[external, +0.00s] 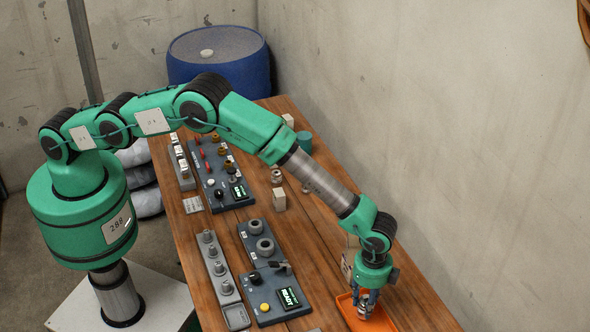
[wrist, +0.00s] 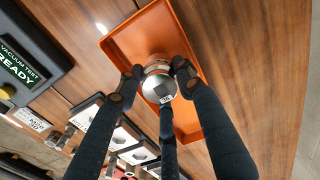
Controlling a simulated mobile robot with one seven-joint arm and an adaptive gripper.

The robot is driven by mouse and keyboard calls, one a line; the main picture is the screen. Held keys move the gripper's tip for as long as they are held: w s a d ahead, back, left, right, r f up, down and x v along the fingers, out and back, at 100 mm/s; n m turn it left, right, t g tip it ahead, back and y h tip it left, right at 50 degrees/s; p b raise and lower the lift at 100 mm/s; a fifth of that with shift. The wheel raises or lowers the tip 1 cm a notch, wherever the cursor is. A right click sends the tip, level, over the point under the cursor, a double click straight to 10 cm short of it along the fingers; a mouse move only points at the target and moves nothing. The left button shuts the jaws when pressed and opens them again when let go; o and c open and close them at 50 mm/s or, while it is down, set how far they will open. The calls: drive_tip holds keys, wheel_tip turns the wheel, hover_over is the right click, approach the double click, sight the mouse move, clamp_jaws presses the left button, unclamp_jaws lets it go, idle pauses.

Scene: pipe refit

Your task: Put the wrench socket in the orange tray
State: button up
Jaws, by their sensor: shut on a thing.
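The orange tray (external: 381,321) is at the front right of the table in the external view; it also shows in the wrist view (wrist: 128,46). My gripper (external: 366,302) is over the tray, pointing down. In the wrist view my gripper (wrist: 160,78) has its dark fingers closed around a short round metal piece, which I take to be the wrench socket (wrist: 159,90). It has a silvery face with a small label and a copper-coloured band. The socket is in line with the inside of the tray; I cannot tell whether it touches the tray floor.
A dark panel with a lit "READY" display (external: 288,298) stands left of the tray. A grey rack with several fittings (external: 219,268) is further left. A beige box (external: 348,262) is just behind the tray. Bare wood (wrist: 230,40) lies right of the tray.

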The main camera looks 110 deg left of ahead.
drive_tip(key=shift+f, duration=0.7)
drive_tip(key=shift+f, duration=0.15)
drive_tip(key=o, duration=1.4)
wheel_tip(320, 180, up, 12)
drive_tip(key=shift+r+p, duration=0.1)
drive_tip(key=shift+p, duration=0.25)
